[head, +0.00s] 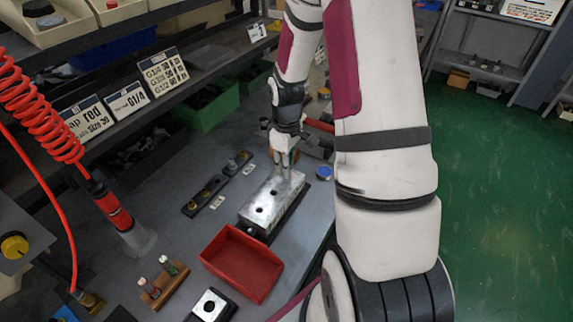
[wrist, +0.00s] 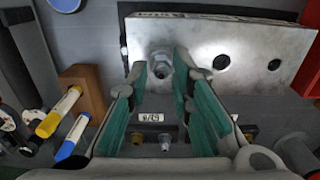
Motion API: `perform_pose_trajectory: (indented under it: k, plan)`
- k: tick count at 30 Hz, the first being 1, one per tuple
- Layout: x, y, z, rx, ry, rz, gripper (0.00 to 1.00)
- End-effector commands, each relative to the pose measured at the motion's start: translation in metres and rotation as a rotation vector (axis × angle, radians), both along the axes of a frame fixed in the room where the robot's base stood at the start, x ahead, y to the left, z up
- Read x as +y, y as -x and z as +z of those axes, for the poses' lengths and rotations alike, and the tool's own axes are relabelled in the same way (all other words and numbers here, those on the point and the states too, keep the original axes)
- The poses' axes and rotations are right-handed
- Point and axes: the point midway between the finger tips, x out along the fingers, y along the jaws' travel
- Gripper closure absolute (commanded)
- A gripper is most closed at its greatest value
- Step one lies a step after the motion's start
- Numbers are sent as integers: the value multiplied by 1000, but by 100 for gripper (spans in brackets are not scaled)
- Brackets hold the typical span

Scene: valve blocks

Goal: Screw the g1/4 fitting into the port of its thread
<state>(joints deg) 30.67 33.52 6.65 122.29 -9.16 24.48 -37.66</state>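The metal valve block (head: 276,196) lies on a dark base on the bench, with two dark open ports along its top. It also shows in the wrist view (wrist: 215,40). A silver hex fitting (wrist: 160,65) stands at the block's left port in the wrist view. My gripper (head: 286,165) points down over the far end of the block. In the wrist view its teal-padded fingertips (wrist: 161,70) are on either side of the fitting. I cannot tell whether the pads touch it. How deep the fitting sits, and its thread size, cannot be seen.
A dark fitting rack (head: 217,186) with small labels lies left of the block. A red tray (head: 243,262) stands in front. Markers in a wooden holder (head: 163,284) and a hanging tool (head: 118,214) on a red coiled hose are at left. A blue round cap (head: 324,172) is at right.

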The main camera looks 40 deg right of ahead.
Motion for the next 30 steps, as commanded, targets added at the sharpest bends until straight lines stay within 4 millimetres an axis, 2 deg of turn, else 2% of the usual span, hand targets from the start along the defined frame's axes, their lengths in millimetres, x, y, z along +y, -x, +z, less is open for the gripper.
perform_pose_trajectory:
  k: [24,25,27,30]
  plan:
    - [1,0,0,0,-1,26,79]
    - [1,0,0,0,-1,26,84]
    - [1,0,0,0,-1,26,100]
    - [1,0,0,0,0,26,100]
